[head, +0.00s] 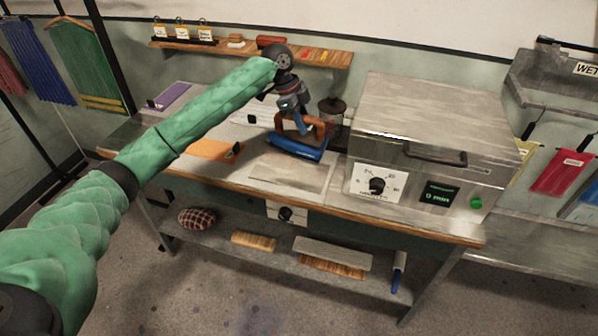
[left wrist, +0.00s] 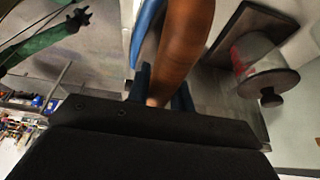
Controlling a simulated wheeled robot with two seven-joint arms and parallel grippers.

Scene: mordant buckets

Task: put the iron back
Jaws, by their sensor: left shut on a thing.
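The iron (head: 297,149) has a blue body and a brown handle. It is over the back part of a grey plate (head: 290,178) on the worktop; I cannot tell whether it touches. My left gripper (head: 302,122) comes down from above and is shut on the handle. In the left wrist view the brown handle (left wrist: 182,45) lies between the dark fingers (left wrist: 160,88), with the blue body (left wrist: 148,25) beside it. The iron's underside is hidden. What looks like my right gripper (left wrist: 76,20) shows small at the wrist view's upper left; its opening is unclear.
A metal press (head: 435,125) with a dial stands right of the iron. A lidded canister (head: 332,108) is close behind it, large in the wrist view (left wrist: 255,55). An orange sheet (head: 212,150) lies to the left. A wooden shelf (head: 325,58) hangs behind.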

